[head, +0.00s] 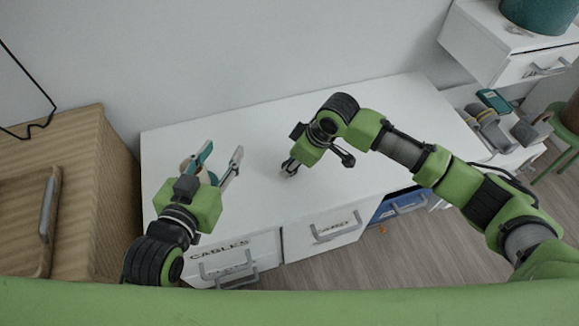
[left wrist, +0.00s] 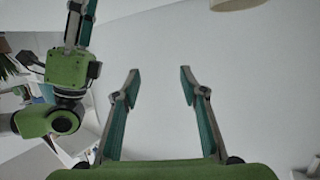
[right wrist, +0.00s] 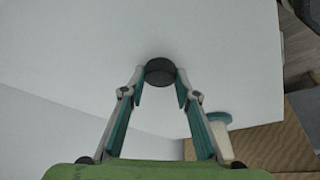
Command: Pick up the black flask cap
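The black flask cap (right wrist: 160,72) is a short dark disc, seen in the right wrist view between the fingertips of my right gripper (right wrist: 160,80). The fingertips meet its two sides, and no clear gap shows. In the head view, my right gripper (head: 290,168) points down at the white desk top; the cap is mostly hidden there. A flask with a teal rim and pale body (right wrist: 219,125) stands beyond the right finger. My left gripper (head: 222,165) is open and empty above the desk's left part; its open fingers (left wrist: 160,80) also show in the left wrist view.
The white desk top (head: 400,100) is largely clear. A wooden cabinet (head: 95,190) adjoins its left side. Drawers, one labelled cables (head: 225,262), are in its front. A blue bin (head: 400,205) sits below, and a side shelf with gadgets (head: 490,120) stands right.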

